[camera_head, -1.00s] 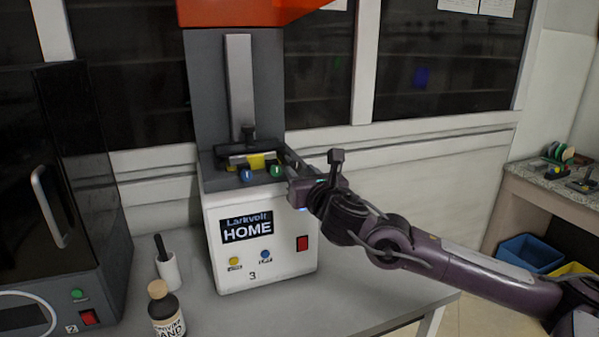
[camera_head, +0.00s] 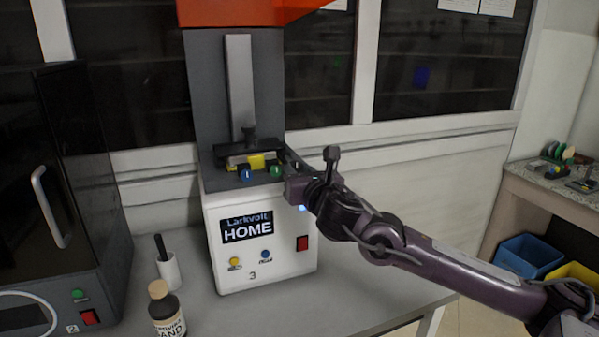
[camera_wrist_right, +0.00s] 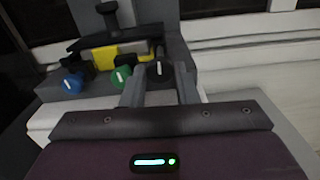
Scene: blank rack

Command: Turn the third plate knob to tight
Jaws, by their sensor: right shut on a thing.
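The Larkvolt machine (camera_head: 283,262) numbered 3 stands on the bench. Its deck has a blue knob (camera_head: 246,175) and a green knob (camera_head: 275,171) in the head view. The right wrist view shows the blue knob (camera_wrist_right: 72,83), the green knob (camera_wrist_right: 121,78) and a third, black knob (camera_wrist_right: 159,69) with a white mark that points nearly straight up. My right gripper (camera_wrist_right: 158,80) is shut on this black knob, one finger on each side. In the head view my right gripper (camera_head: 287,168) hides the black knob. My left gripper is in no view.
A yellow block (camera_head: 258,160) sits under a dark plate behind the knobs. A dark cabinet (camera_head: 90,170) stands at left. A brown bottle (camera_head: 166,312) and a white cup (camera_head: 169,270) stand on the bench before it. Blue and yellow bins are far right.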

